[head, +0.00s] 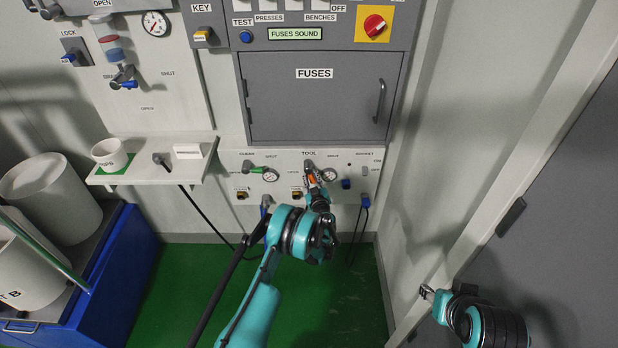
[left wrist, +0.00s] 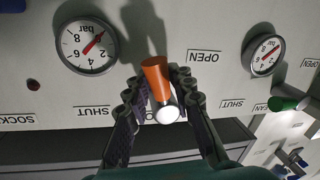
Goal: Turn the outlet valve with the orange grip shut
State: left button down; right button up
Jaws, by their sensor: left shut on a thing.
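The outlet valve's orange grip (head: 313,181) is on the white wall panel below the fuses cabinet, under the TOOL label. In the left wrist view, the orange grip (left wrist: 156,77) ends in a bright round tip and lies between my fingers. My left gripper (head: 315,185), also in the left wrist view (left wrist: 158,84), is shut on it. The OPEN label (left wrist: 204,57) and SHUT label (left wrist: 91,112) flank the grip in that view. The valve's exact angle is hard to tell. My right gripper (head: 427,292) is at lower right, away from the panel; its jaws are too small to judge.
A pressure gauge (head: 328,174) sits right beside the valve. A green-gripped valve (head: 256,169) with another gauge (head: 270,174) is to the left.

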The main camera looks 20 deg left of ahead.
pick_arm(q)
jog(key=n, duration=0.2)
jog(key=d+n, duration=0.1)
jog(key=shift+w+r+g+h, duration=0.15)
jog(key=shift+r+g+h, duration=0.15)
jog(key=shift+h, duration=0.1)
jog(key=n, duration=0.1)
jog(key=d+n, duration=0.1)
jog(key=n, duration=0.1)
jog(key=shift+w+r+h, duration=0.1)
jog(key=shift+r+h, duration=0.2)
jog(key=shift+r, duration=0.1)
jog(key=n, duration=0.1)
jog(key=r+n+h, duration=0.1)
jog(key=n, duration=0.1)
jog(key=shift+w+d, duration=0.1)
jog(key=shift+d, duration=0.05)
jog(key=shift+d+r+n+h, duration=0.1)
jog(key=shift+r+n+h, duration=0.2)
jog(key=shift+n, duration=0.55)
jog(key=shift+d+r+n+h, duration=0.1)
jog(key=shift+r+n+h, duration=0.15)
jog(key=shift+n, duration=0.6)
jog(key=c, duration=1.3)
grip_release()
jog(key=shift+a, duration=0.1)
